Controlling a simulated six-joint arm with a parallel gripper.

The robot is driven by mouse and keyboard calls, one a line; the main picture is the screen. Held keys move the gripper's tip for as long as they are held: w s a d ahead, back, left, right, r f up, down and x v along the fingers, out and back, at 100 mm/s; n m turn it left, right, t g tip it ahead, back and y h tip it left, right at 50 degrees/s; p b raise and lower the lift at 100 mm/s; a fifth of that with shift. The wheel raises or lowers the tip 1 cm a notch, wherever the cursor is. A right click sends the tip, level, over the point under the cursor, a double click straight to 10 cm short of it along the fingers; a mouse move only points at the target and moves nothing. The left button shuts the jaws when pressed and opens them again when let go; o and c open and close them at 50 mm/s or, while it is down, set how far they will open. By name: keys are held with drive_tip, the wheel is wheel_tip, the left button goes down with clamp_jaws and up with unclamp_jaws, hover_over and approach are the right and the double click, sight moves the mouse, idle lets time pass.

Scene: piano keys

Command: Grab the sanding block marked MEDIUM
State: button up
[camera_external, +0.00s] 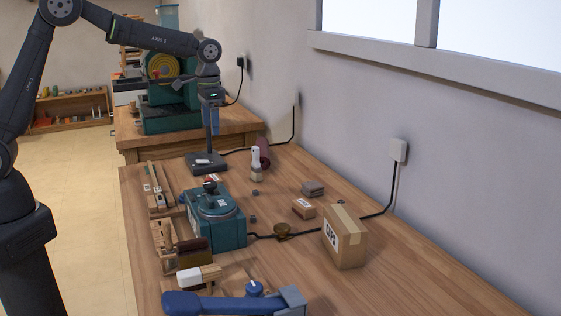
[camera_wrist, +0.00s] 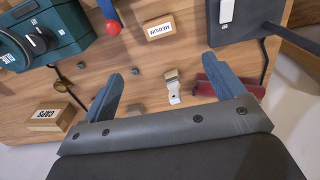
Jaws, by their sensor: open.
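The sanding block marked MEDIUM (camera_wrist: 158,28) is a small wooden block with a white label. In the wrist view it lies on the bench at the top centre, beyond my fingertips. It seems to be the labelled block (camera_external: 213,177) behind the teal machine in the external view, partly hidden. My gripper (camera_wrist: 165,72) is open and empty, its blue-grey fingers spread wide above the bench. In the external view my gripper (camera_external: 210,128) points down near the dark-based stand.
The teal machine (camera_wrist: 45,30) with a red knob (camera_wrist: 113,27) stands left of the block. The grey stand base (camera_wrist: 238,22) is at its right. A maroon object (camera_wrist: 222,84) lies near my right finger. The CAPS box (camera_wrist: 48,117) stands left. Another labelled block (camera_external: 303,208) sits near the wall.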

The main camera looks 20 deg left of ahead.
sight(214, 177)
drive_tip(key=shift+n, duration=0.3)
wheel_tip(214, 177, down, 18)
drive_tip(key=shift+f, duration=0.2)
drive_tip(key=c, duration=1.1)
